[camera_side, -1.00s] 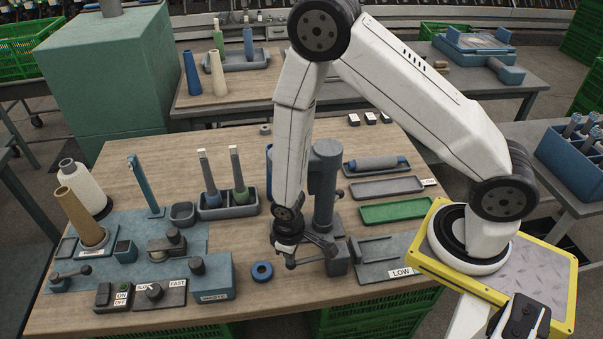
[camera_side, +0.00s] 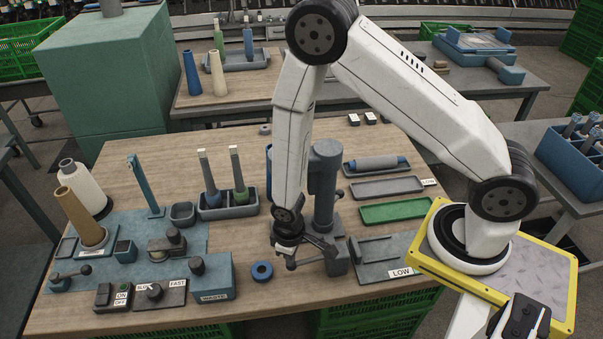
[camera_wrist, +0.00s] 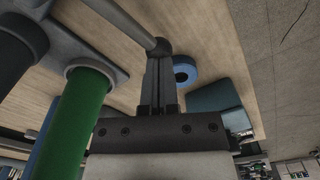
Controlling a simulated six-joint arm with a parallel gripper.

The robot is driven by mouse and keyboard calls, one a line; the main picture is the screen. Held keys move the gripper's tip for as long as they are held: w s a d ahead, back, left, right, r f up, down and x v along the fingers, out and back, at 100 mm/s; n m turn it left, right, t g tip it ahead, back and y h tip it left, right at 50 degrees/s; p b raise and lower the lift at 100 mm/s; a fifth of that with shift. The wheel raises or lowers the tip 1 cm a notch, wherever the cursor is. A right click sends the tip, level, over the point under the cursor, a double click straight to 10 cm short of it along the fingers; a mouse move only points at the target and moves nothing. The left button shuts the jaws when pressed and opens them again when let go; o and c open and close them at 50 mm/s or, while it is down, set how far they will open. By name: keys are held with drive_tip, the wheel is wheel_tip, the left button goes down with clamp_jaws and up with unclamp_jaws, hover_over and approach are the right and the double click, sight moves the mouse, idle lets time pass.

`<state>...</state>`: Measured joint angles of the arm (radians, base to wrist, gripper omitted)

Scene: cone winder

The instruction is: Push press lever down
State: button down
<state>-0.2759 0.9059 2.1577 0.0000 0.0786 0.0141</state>
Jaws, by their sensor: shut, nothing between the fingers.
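The press (camera_side: 327,178) is a grey-blue column on a base, standing right of the middle of the bench in the side view. Its lever (camera_side: 314,262) is a thin grey rod reaching left from low on the press. In the wrist view the lever (camera_wrist: 122,20) comes in from the upper left and ends in a rounded knob (camera_wrist: 161,47). My gripper (camera_side: 284,256) is at the lever's free end, left of the column. In the wrist view my gripper (camera_wrist: 160,62) is shut and empty, its fingertips at the knob. I cannot tell whether they touch it.
A blue ring (camera_side: 262,271) lies on the bench just left of my gripper. A WASTE box (camera_side: 212,277) stands further left. A grey LOW tray (camera_side: 385,262) lies to the right, near a green tray (camera_side: 397,211). A green tube (camera_wrist: 75,125) stands close in the wrist view.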

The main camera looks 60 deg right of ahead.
drive_tip(key=shift+r, duration=0.1)
idle(0.5)
wheel_tip(320, 180, up, 9)
idle(1.5)
idle(0.3)
drive_tip(key=s+d+r+m+t, duration=0.2)
drive_tip(key=d+r, duration=0.6)
drive_tip(key=r, duration=0.4)
drive_tip(key=shift+s+d+r+m+t, duration=0.3)
drive_tip(key=shift+s+d+m, duration=0.1)
drive_tip(key=shift+s+m, duration=0.1)
drive_tip(key=shift+w, duration=0.1)
